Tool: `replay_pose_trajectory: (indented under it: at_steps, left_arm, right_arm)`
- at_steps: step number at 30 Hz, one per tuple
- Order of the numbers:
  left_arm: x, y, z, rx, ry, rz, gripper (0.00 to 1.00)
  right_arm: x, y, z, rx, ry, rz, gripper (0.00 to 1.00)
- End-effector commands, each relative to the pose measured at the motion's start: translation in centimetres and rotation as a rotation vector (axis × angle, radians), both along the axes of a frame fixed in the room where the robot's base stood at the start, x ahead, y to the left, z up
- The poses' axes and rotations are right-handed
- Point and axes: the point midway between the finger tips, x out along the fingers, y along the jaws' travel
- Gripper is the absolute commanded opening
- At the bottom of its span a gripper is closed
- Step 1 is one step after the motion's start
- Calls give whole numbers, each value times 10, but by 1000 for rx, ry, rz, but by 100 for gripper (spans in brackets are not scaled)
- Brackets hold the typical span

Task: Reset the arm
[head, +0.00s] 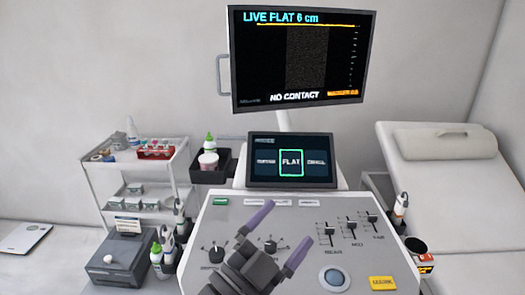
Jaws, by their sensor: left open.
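My left gripper (276,239) is open and empty in the head view. Its two purple-tipped fingers are spread above the grey control panel (228,222) of the ultrasound console. The dark gripper body hides part of the panel's lower middle. A knob (270,247) shows between the fingers; I cannot tell whether anything touches it. My right gripper is not in view.
A monitor (300,97) reads "NO CONTACT" above a small touchscreen (291,161) with "FLAT" outlined green. Sliders (351,232), a trackball (334,278) and a yellow button (382,283) lie right. A cart (95,190) stands left, an exam bed (410,170) right.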

Motion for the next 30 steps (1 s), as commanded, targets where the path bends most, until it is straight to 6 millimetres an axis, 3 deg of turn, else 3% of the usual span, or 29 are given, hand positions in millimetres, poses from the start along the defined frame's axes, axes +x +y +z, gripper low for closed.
replay_pose_trajectory:
  at_steps: [1,3,6,9,15,20,25,30]
  left_arm:
    - [10,39,-21,-117,195,207,96]
    - [11,90,-67,-191,484,463,96]
    - [-15,132,-129,-189,828,672,96]
    - [-53,155,-174,-144,1105,782,96]
    - [-138,172,-227,-13,1554,850,96]
    - [-204,174,-246,108,1850,820,96]
    - [-196,173,-312,130,1869,826,96]
    - [-207,174,-380,160,1900,830,96]
  right_arm:
    - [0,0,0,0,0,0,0]
    - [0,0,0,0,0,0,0]
    - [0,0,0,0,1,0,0]
    - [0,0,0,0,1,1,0]
    - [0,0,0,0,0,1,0]
    - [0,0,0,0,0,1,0]
    - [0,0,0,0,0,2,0]
    - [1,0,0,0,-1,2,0]
